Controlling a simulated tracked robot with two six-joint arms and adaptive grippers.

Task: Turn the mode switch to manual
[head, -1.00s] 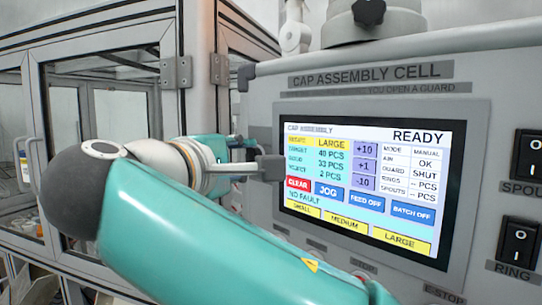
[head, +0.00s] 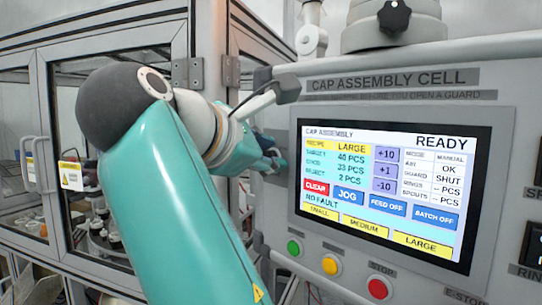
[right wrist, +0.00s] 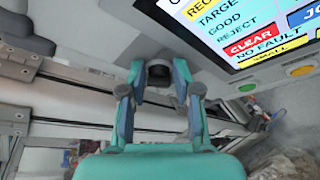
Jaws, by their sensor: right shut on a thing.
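The mode switch (right wrist: 159,72) shows in the right wrist view as a dark round knob on the grey panel, left of the screen. My right gripper (right wrist: 158,79) has its two teal-and-grey fingers shut on the knob, one on each side. In the head view the right gripper (head: 272,157) is at the panel's left edge, partly behind my own wrist, and the switch is hidden there. The screen (head: 390,190) reads MODE MANUAL and READY. My left gripper is not in view.
Below the screen are a green button (head: 294,248), a yellow button (head: 331,265) and a red stop button (head: 378,288). A glazed guard door (head: 80,130) with a metal frame stands at the left, close to my right arm.

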